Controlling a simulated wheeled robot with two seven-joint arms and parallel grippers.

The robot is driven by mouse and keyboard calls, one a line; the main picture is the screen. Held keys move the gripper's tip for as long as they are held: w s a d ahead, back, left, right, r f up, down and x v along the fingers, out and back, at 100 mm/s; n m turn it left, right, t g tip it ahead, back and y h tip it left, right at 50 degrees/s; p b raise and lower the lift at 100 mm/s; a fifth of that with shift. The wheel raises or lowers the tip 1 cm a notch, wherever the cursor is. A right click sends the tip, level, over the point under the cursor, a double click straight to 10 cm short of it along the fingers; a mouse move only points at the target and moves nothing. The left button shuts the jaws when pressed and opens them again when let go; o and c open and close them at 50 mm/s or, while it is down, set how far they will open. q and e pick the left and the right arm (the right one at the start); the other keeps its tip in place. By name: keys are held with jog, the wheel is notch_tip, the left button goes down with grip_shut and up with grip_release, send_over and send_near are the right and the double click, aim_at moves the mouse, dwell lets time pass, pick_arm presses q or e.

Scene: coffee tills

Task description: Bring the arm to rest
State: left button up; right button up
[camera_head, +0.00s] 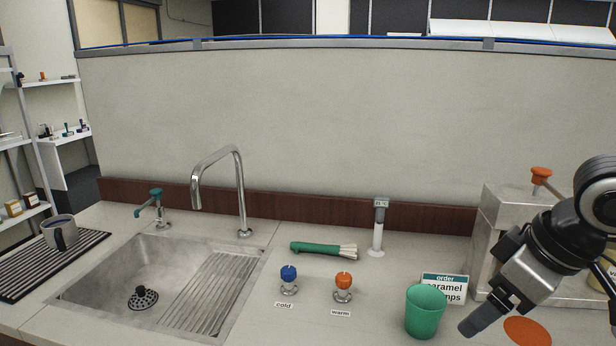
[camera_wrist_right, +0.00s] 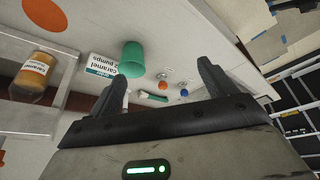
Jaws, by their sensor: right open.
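My right gripper (camera_head: 490,316) hangs above the counter at the right in the head view, just right of a green cup (camera_head: 426,311). In the right wrist view my right gripper (camera_wrist_right: 160,85) has its two fingers wide apart with nothing between them close by. The green cup also shows in the wrist view (camera_wrist_right: 132,57), beyond the fingers and apart from them. My left gripper is in neither view.
A sink (camera_head: 125,262), blue cold knob (camera_head: 288,274), orange warm knob (camera_head: 343,282), green-handled brush (camera_head: 320,248) and order sign (camera_head: 444,286) occupy the counter. A dispenser with an orange top (camera_head: 541,176) stands behind my right arm. A mug (camera_head: 60,234) stands at far left.

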jog(key=s+a+f+y, duration=0.1)
jog(key=s+a+f, duration=0.3)
jog(key=f, duration=0.5)
jog(key=s+a+f, duration=0.2)
jog(key=a+f, duration=0.3)
jog(key=f, duration=0.3)
jog(key=s+d+f+m+h, duration=0.4)
jog(key=s+f, duration=0.4)
jog(key=s, duration=0.4)
pick_arm(q)
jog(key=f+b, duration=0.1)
jog(key=b, duration=0.2)
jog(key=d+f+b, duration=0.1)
jog(key=b, duration=0.2)
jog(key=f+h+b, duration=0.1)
jog(key=b, duration=0.1)
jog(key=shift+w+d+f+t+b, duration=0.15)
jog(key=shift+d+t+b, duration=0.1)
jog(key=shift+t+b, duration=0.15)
pick_arm(e)
jog(key=w+a+f+t+y, duration=0.2)
jog(key=w+a+f+t, duration=0.1)
jog(key=f, duration=0.3)
jog(key=w+a+f+t+y, duration=0.2)
jog(key=w+a+f+t, duration=0.2)
jog(key=f, duration=0.2)
jog(key=shift+m, duration=0.4)
